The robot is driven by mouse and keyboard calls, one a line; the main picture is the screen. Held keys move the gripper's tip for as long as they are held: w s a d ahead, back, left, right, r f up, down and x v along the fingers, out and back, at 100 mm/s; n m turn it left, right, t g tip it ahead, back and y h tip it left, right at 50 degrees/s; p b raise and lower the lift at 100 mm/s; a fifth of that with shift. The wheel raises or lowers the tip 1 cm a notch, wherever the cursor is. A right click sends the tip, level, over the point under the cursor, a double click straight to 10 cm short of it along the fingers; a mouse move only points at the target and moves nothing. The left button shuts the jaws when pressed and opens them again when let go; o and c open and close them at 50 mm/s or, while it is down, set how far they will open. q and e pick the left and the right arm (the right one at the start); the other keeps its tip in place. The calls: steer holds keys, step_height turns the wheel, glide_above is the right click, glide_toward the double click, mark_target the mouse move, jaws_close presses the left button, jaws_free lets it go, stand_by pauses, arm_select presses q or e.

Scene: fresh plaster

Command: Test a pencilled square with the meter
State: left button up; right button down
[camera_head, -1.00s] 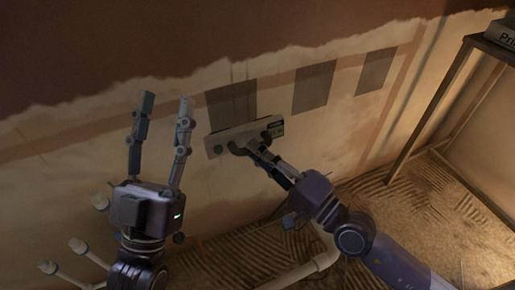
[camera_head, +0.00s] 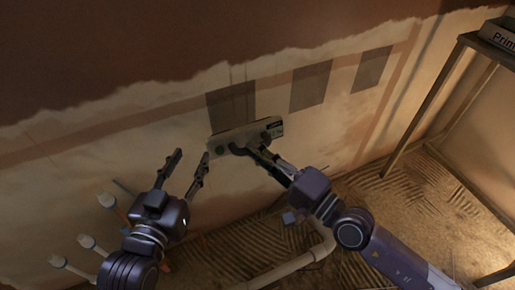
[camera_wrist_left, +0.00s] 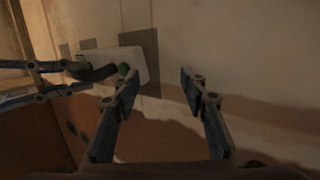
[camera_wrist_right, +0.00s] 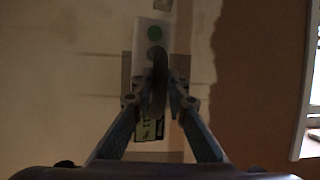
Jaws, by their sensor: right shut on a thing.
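The meter (camera_head: 222,140) is a pale oblong box with a dark handle and a green round button, also in the left wrist view (camera_wrist_left: 139,64) and right wrist view (camera_wrist_right: 144,42). My right gripper (camera_head: 254,150) is shut on its handle and holds it at the wall; whether it touches the wall I cannot tell. Dark pencilled squares sit on the pale plaster: one just above the meter (camera_head: 232,100), one in the middle (camera_head: 311,86), one at right (camera_head: 371,70). The meter overlaps the lower edge of the left square. My left gripper (camera_head: 192,156) is open and empty, left of and below the meter.
A metal-framed stand (camera_head: 417,125) with a lettered box (camera_head: 500,36) is at the right. A pale pipe (camera_head: 290,268) runs low near the ridged floor (camera_head: 440,210). Several white-tipped rods (camera_head: 87,241) stand at lower left, close to my left arm.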

arm_select(q)
steer(key=s+a+f+g+y+p, duration=0.2)
steer(key=s+a+f+g, duration=0.1)
steer(key=s+f+g, duration=0.4)
steer(key=s+a+f+g+y+p, duration=0.15)
steer(key=s+a+f+g, duration=0.25)
steer(key=s+f, duration=0.55)
steer(key=s+f+g+p, duration=0.25)
steer(key=f+p, duration=0.25)
steer(key=f, duration=0.6)
steer(key=s+f+g+p, duration=0.1)
steer(key=s+f+p, duration=0.35)
steer(key=f, duration=0.55)
steer(key=s+a+f+p, duration=0.1)
steer(key=s+f+p, duration=0.1)
steer(key=s, duration=0.5)
steer(key=s+a+f+p, duration=0.2)
steer(key=s+p, duration=0.3)
steer(key=s, duration=0.3)
steer(key=shift+f, duration=0.85)
arm_select(e)
steer(key=s+r+g+h, duration=0.1)
steer(key=r, duration=0.1)
steer(key=s+d+r+m+g+h, duration=0.1)
steer(key=s+g, duration=0.1)
steer(key=shift+s+d+r+m+h, duration=0.2)
steer(key=shift+s+r+m+h, duration=0.1)
steer(key=shift+r, duration=0.1)
